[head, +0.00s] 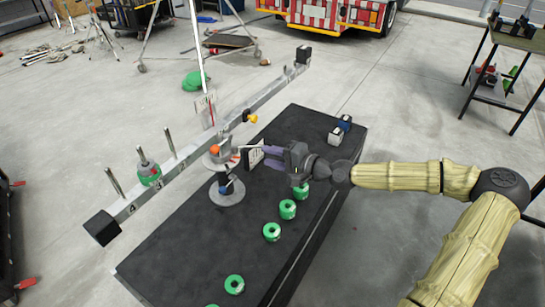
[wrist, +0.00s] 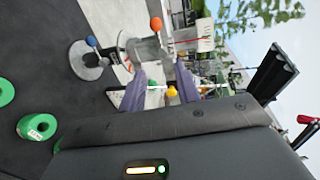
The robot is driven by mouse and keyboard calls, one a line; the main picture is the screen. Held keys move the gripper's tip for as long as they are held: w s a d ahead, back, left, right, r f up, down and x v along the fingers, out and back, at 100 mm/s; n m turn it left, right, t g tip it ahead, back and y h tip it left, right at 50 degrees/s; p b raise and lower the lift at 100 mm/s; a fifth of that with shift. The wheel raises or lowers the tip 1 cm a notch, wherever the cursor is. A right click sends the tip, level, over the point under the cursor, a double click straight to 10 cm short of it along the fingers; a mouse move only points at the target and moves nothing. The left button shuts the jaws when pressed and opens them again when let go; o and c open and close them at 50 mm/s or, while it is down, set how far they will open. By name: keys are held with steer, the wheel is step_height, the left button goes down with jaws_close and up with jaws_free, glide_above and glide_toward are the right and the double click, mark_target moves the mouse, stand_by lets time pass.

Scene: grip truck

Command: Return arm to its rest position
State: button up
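My arm reaches in from the right of the head view, over the black table (head: 190,245). My gripper (head: 258,158) is above the table near its far left edge, beside the grey stand with an orange ball (head: 214,150). In the wrist view its two purple fingers (wrist: 160,88) are apart, with no object clearly held between them. A yellow knob (wrist: 172,92) shows behind the gap; it sits on the long rail in the head view (head: 251,118). Whether the fingers touch anything is unclear.
Several green rings (head: 271,231) lie along the table's right side, below my arm. A green ring (head: 149,181) sits around a peg on the long grey rail (head: 185,165). A blue-knobbed round stand (head: 227,198) is close left of my gripper.

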steer(key=shift+f, duration=0.1)
steer(key=s+d+f+n+g+h+p, duration=0.25)
steer(key=s+f+n+g+h, duration=0.45)
steer(key=s+f, duration=0.4)
steer(key=s+d+r+h+p, duration=0.2)
steer(key=s+d+r, duration=0.3)
steer(key=r, duration=0.3)
steer(key=s+d+r+t+h+p, duration=0.1)
steer(key=s+d+r+h+p, duration=0.1)
steer(key=s+d+r+h, duration=0.2)
step_height(320, 180, up, 4)
steer(key=s+d, duration=0.2)
steer(key=shift+s+d, duration=0.15)
steer(key=shift+s, duration=0.15)
